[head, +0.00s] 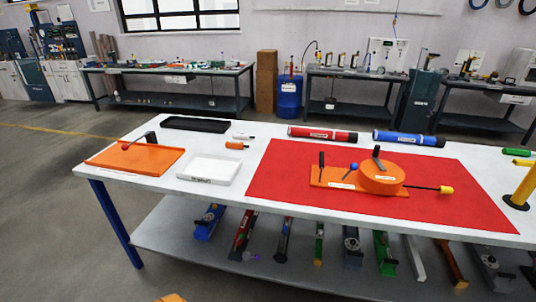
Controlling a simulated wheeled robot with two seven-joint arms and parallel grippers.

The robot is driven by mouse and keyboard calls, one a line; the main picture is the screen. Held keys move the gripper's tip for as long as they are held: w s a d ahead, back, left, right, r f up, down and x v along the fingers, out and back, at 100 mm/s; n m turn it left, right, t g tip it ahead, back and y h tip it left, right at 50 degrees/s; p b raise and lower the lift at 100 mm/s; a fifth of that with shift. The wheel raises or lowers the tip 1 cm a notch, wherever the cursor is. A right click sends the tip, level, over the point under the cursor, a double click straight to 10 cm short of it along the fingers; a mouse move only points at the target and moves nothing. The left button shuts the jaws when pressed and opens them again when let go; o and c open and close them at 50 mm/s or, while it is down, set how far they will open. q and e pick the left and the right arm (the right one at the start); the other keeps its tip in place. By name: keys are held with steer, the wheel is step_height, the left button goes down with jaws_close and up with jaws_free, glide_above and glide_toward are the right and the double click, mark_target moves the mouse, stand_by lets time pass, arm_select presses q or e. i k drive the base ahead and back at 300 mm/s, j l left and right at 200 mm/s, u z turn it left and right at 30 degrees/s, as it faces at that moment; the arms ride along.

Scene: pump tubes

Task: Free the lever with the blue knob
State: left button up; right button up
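An orange fixture (330,179) lies on the red mat (275,180) on the table. It has a flat plate with a round orange drum (381,179) at its right end. The blue knob (353,166) sits at the end of a short dark lever beside the drum's left side; what holds this lever is too small to tell. An upright black handle (321,160) stands at the plate's left end. Another black handle (377,154) tilts up from the drum's top. A dark rod with a yellow end (446,190) sticks out to the right.
Red (322,134) and blue (408,139) tubes lie at the back. A yellow stand (525,186) is at the right edge. The mat's front is clear.

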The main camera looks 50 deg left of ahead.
mark_target(353, 166)
steer(key=u, duration=0.9)
